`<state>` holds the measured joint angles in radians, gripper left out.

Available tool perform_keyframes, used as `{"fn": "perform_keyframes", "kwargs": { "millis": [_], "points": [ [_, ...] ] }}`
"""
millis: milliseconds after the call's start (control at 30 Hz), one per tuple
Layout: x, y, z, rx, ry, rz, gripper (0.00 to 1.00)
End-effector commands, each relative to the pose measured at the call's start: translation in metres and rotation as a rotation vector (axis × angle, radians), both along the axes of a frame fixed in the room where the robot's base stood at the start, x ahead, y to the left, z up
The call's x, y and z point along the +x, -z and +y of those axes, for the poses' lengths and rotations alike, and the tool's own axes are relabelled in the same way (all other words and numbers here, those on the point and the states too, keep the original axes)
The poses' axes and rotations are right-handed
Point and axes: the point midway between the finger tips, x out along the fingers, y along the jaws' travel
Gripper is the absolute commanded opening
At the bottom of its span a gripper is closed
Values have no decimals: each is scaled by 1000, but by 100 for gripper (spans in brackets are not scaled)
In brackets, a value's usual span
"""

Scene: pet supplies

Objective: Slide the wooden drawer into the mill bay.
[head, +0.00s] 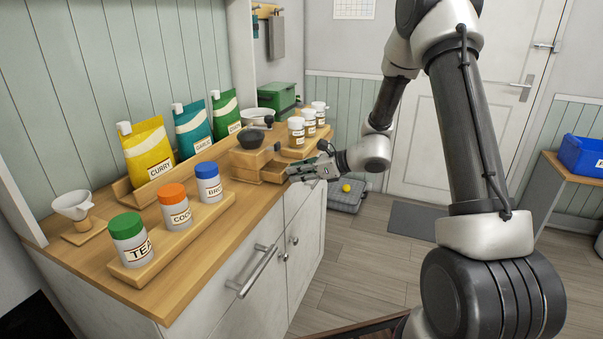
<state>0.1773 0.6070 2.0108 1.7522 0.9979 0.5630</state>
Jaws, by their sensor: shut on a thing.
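The mill (250,158) is a pale wooden box with a dark bowl on top, standing near the right end of the wooden counter. The wooden drawer (274,173) is at the mill's right-hand side, low down, and appears to be partly out of the bay. My gripper (291,172) comes in from the right at the drawer's outer end and is shut on it. The exact grip point and the inside of the bay are too small or hidden to see.
Jars with green (125,224), orange (171,192) and blue lids (207,169) stand on a wooden rack at the counter front. Pouches (150,148) stand behind. White-capped jars (296,127) stand just behind my gripper. A dripper (75,205) is at left.

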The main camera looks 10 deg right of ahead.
Motion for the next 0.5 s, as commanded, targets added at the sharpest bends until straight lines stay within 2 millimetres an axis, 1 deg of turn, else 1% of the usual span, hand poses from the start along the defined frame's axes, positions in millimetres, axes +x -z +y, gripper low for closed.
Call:
{"fn": "perform_keyframes", "kwargs": {
  "millis": [500],
  "points": [
    [11, 0, 15, 1, 0, -1, 0]
  ]
}}
